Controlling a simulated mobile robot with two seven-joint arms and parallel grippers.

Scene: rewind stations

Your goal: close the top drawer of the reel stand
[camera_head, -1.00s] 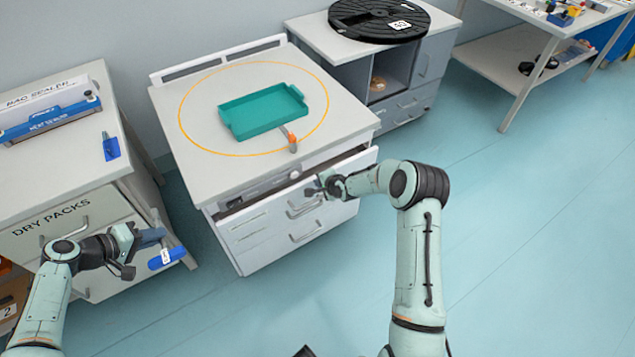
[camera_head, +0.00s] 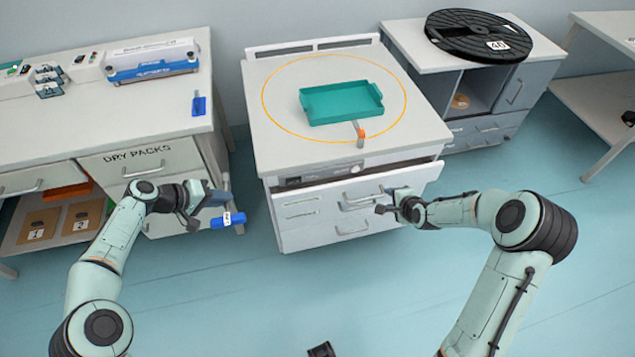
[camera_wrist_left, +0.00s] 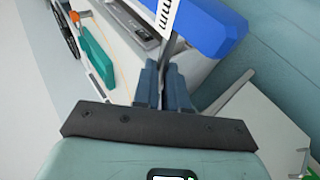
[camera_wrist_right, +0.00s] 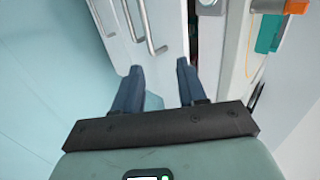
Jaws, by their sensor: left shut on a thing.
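The middle stand (camera_head: 262,130) has an orange ring on its top, and its top drawer (camera_head: 415,178) stands partly out, with a dark gap above its front. My right gripper (camera_head: 388,203) is open and empty, just in front of the drawer front, right of a handle (camera_head: 360,201). In the right wrist view its fingers (camera_wrist_right: 160,82) are apart, with the white drawer front and handles beyond; contact is unclear. My left gripper (camera_head: 218,196) is shut on the stem of a blue tag (camera_head: 228,219) with a white label, left of the stand; the tag also shows in the left wrist view (camera_wrist_left: 205,25).
A teal tray (camera_head: 341,103) and a small orange-ended item (camera_head: 360,133) are on the stand top. A black reel (camera_head: 478,36) lies on the right cabinet (camera_head: 410,50). The DRY PACKS bench (camera_head: 120,120) is close on the left.

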